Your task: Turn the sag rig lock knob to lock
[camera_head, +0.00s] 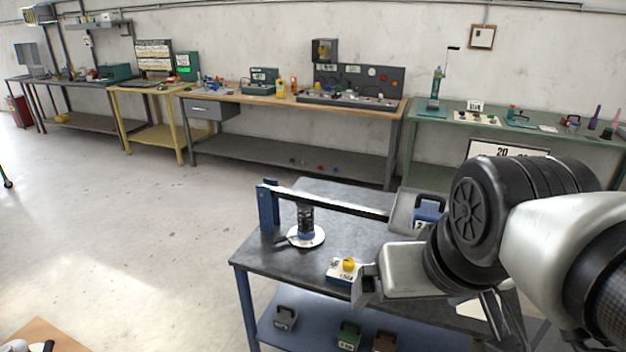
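The sag rig stands on the near dark-topped table (335,213). Its blue post (267,207) carries a long bar (335,201) that runs right over a dark spring (305,219) on a round pale plate (314,238).
A blue weight (427,215) shows at the bar's right end, partly behind my arm. Several weights lie on the lower shelf, including a green one (348,335). Workbenches line the back wall. The floor (120,230) left of the table is clear.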

